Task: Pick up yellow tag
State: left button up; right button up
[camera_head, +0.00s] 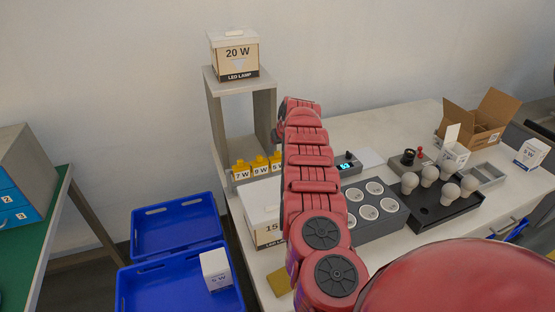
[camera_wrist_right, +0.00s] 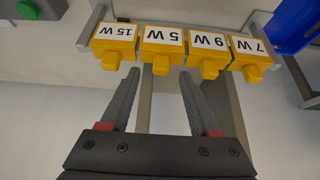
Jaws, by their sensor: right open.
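Several yellow tags with white labels hang in a row on the shelf stand. The head view shows the 7 W tag (camera_head: 241,172), the 9 W tag (camera_head: 260,166) and part of the 5 W tag (camera_head: 275,162); my right arm hides the rest. The right wrist view shows the 15 W tag (camera_wrist_right: 115,42), 5 W tag (camera_wrist_right: 162,47), 9 W tag (camera_wrist_right: 207,49) and 7 W tag (camera_wrist_right: 252,56), upside down. My right gripper (camera_wrist_right: 160,80) is open and empty, its fingertips just short of the row and roughly lined up with the 5 W tag. My left gripper is not in view.
A 20 W box (camera_head: 234,55) stands on top of the shelf stand (camera_head: 213,100). A 15 W box (camera_head: 262,228), a grey socket block (camera_head: 378,232) and a bulb tray (camera_head: 440,217) are on the table. Blue crates (camera_head: 172,212) are at left, with a white box (camera_head: 216,270) in one.

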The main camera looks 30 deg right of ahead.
jog(key=shift+b+x, duration=0.35)
jog(key=shift+x, duration=0.6)
grip_shut()
dwell(1.0)
